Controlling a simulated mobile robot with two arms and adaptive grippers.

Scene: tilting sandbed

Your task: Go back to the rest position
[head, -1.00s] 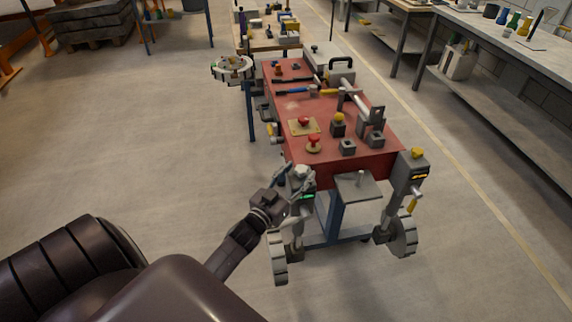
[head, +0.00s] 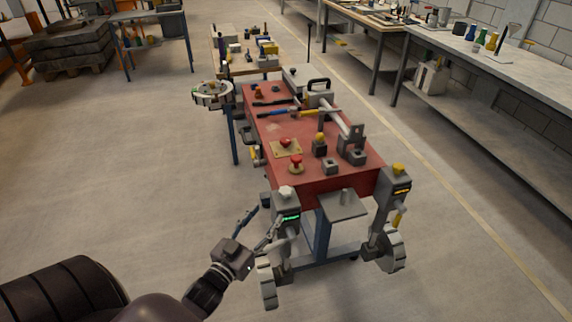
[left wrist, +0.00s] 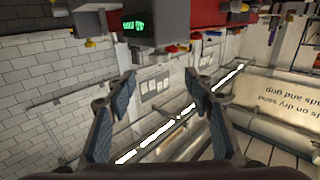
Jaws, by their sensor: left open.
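My left gripper (head: 258,229) is open and empty in the head view, low at the front left corner of the red workbench (head: 325,180). It is just left of a grey post unit (head: 287,212) with a green lit display and a pale knob on top. In the left wrist view both fingers of the left gripper (left wrist: 160,95) are spread with nothing between them. The display unit (left wrist: 140,25) shows beyond the fingertips at the top. My right gripper is not in view.
The bench carries red buttons (head: 296,163), grey blocks and tools. A long grey table (head: 500,70) is at the right. The floor (head: 130,170) left of the bench is clear.

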